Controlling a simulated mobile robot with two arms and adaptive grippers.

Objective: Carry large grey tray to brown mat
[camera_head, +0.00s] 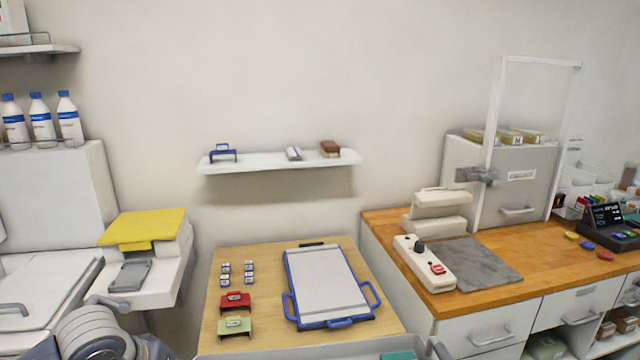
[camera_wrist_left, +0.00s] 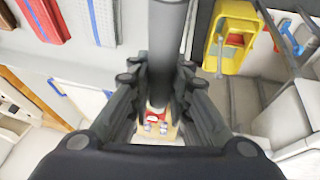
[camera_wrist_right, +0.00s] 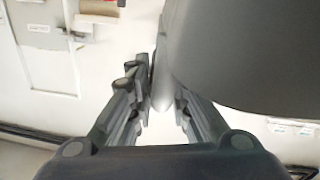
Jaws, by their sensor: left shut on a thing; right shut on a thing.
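A pale grey rim (camera_head: 300,351) crosses the bottom edge of the head view, with a teal thing (camera_head: 398,355) inside it; I take it for the large grey tray, mostly cut off. In the left wrist view my left gripper (camera_wrist_left: 165,85) is shut around a dark grey bar (camera_wrist_left: 170,45), which looks like a tray handle. In the right wrist view my right gripper (camera_wrist_right: 163,95) is shut with a grey rounded bar between its fingers; a big dark grey shape hides much beyond. I cannot make out a brown mat.
A wooden table (camera_head: 228,285) ahead bears a blue-handled board (camera_head: 325,285), a red and a green holder and several small blocks. A counter (camera_head: 480,310) on the right has a grey mat (camera_head: 480,262) and a white device (camera_head: 425,262). A yellow-topped machine (camera_head: 145,228) stands left.

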